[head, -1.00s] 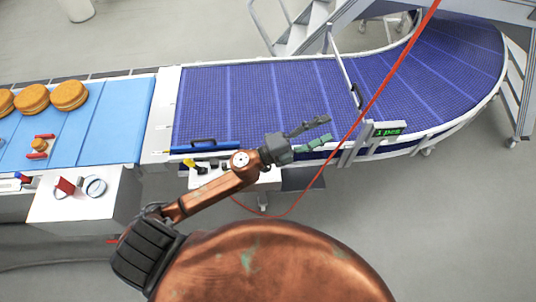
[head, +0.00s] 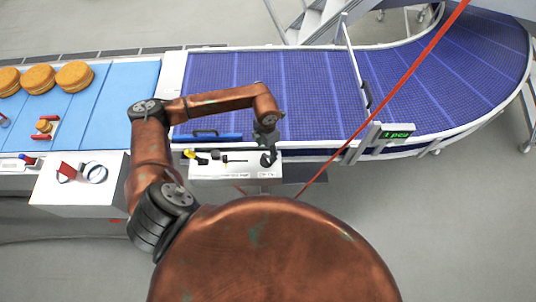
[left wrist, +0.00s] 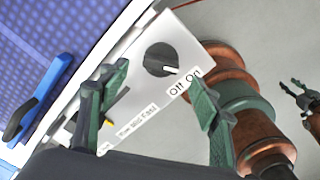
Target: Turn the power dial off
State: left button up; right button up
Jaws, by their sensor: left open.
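The power dial (left wrist: 160,60) is a round black knob with a white pointer on a white panel. Its pointer is directed towards the "On" label, with "Off" beside it. My left gripper (left wrist: 157,82) is open, its green fingers to either side of the view below the dial, apart from it. In the head view my left gripper (head: 268,142) hangs over the right end of the white control box (head: 235,172) and hides part of the dial area. My right gripper (left wrist: 296,92) shows at the right edge of the wrist view, fingers apart and empty.
A blue bar with a black handle (head: 207,137) lies along the purple conveyor (head: 310,95) behind the box. A yellow-handled control (head: 191,154) is at the box's left. A second white box (head: 75,195) stands further left.

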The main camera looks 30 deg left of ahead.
aim_at(267, 157)
pick_arm(q)
jog(key=shift+d+f+p, duration=0.1)
jog(key=shift+f+p, duration=0.35)
jog(key=shift+f, duration=2.2)
jog(key=shift+c, duration=0.4)
jog(key=c, duration=1.1)
